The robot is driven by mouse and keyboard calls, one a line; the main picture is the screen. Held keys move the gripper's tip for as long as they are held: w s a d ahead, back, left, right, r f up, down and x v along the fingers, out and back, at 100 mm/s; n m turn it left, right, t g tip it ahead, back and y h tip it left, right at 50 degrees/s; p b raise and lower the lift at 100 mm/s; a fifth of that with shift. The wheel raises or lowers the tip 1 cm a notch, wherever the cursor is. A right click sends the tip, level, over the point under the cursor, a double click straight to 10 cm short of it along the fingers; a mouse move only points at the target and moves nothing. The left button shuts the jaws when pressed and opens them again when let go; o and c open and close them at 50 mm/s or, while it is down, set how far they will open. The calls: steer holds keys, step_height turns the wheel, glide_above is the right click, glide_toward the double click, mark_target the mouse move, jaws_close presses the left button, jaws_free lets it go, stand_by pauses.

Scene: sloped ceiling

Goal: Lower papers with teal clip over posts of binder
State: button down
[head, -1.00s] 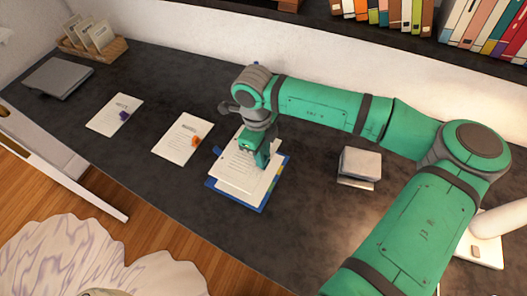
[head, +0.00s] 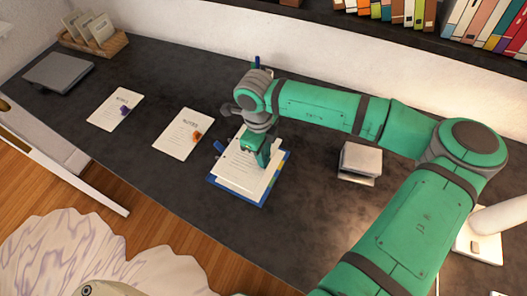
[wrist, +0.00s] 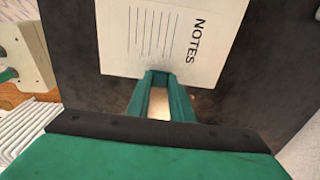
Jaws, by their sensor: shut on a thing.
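The papers (head: 238,172) are a white printed stack over the blue binder (head: 236,200). The wrist view shows their "NOTES" heading (wrist: 196,40). Blue binder edges show along the front and right, with coloured tabs at the right. My gripper (head: 255,162) is shut at the top right of the papers, holding them by the clip end. In the wrist view my teal fingers (wrist: 166,80) reach the paper's edge. The teal clip cannot be told apart from my teal fingers. The binder's posts are hidden, and I cannot tell whether the papers touch them.
Two other note stacks lie to the left, one with an orange clip (head: 196,136) and one with a purple clip (head: 125,111). A grey closed laptop (head: 58,73) and a wooden card holder (head: 92,38) stand farther left. A small grey block-like object (head: 360,160) stands right.

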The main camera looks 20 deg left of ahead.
steer(key=shift+f, duration=2.95)
steer(key=shift+f, duration=0.15)
steer(key=c, duration=1.5)
jaws_free()
steer(key=r, duration=1)
steer(key=shift+w+a+r, duration=0.1)
steer(key=shift+a+r, duration=0.3)
